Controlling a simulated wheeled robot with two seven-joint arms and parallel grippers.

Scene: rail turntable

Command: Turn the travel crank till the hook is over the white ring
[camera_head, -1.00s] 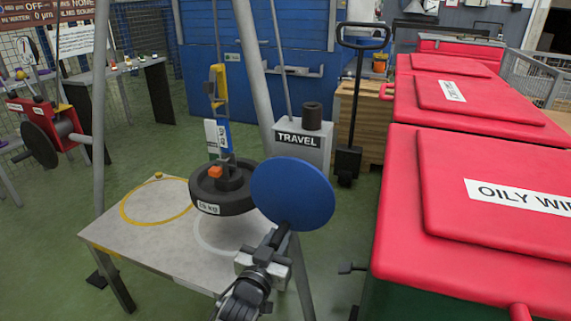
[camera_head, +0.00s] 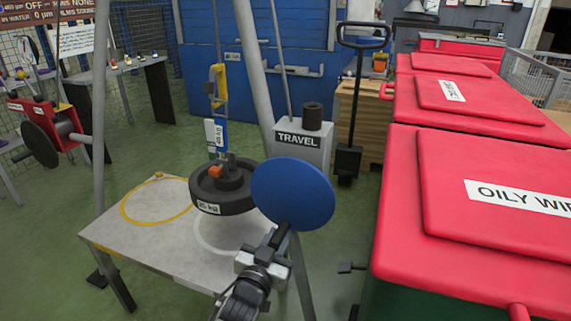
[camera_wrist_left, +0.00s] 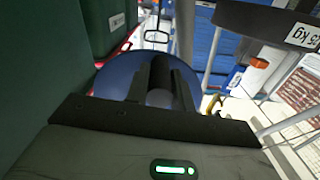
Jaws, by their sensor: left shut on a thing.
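The travel crank is a blue disc (camera_head: 291,193) in front of the grey box labelled TRAVEL (camera_head: 301,146). My left gripper (camera_head: 272,241) is at the near side of the disc, shut on the crank's handle. The yellow hook block (camera_head: 218,84) hangs with a blue-white scale (camera_head: 216,134) and a dark weight (camera_head: 226,189). The weight appears above or near the white ring (camera_head: 204,243), partly hidden by weight and crank; exact alignment is unclear. My right gripper is not shown.
The grey table (camera_head: 146,240) also bears a yellow ring (camera_head: 127,214) at left. Frame legs (camera_head: 101,110) stand around it. Red-lidded bins (camera_head: 400,230) fill the right side. A red winch (camera_head: 62,133) is at far left. Green floor is clear in front left.

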